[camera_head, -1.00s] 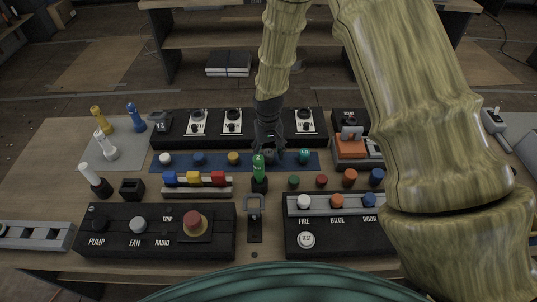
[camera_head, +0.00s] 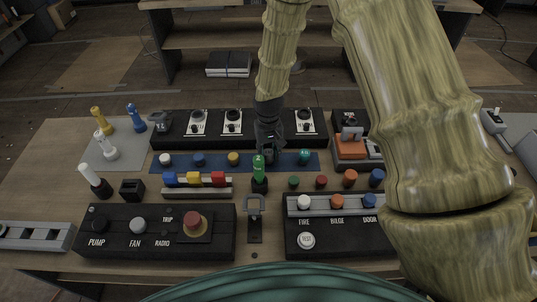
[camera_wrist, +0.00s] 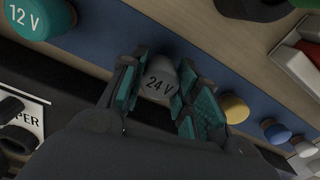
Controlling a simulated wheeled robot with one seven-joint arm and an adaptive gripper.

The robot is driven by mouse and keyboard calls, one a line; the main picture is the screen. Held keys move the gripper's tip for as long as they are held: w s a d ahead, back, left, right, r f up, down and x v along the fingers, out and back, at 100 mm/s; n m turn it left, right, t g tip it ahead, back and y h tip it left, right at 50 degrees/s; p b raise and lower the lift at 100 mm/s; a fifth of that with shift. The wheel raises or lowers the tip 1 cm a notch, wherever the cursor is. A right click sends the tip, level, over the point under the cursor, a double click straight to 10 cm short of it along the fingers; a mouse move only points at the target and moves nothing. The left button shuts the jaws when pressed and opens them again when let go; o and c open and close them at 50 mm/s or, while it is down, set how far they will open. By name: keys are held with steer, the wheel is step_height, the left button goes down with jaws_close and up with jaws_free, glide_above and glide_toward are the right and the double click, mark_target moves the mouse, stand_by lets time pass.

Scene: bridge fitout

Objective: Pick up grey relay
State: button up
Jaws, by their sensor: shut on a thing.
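The grey relay (camera_wrist: 160,84), marked "24 V", is between the two teal-padded fingers of my gripper (camera_wrist: 159,98) in the wrist view. The fingers are shut on its sides. In the head view my gripper (camera_head: 267,157) is down at the blue strip (camera_head: 216,166), between the yellow and teal relays. It hides most of the grey relay there. I cannot tell whether the relay still touches the strip.
A teal "12 V" relay (camera_head: 305,156) stands to the right; yellow (camera_head: 233,158), blue (camera_head: 198,159) and white (camera_head: 165,159) ones stand to the left. A green-topped switch (camera_head: 258,168) stands just in front of my gripper. A black panel (camera_head: 270,128) lies behind.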

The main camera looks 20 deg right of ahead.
mark_target(269, 152)
steer(key=shift+r+b, duration=1.35)
steer(key=shift+r, duration=3.55)
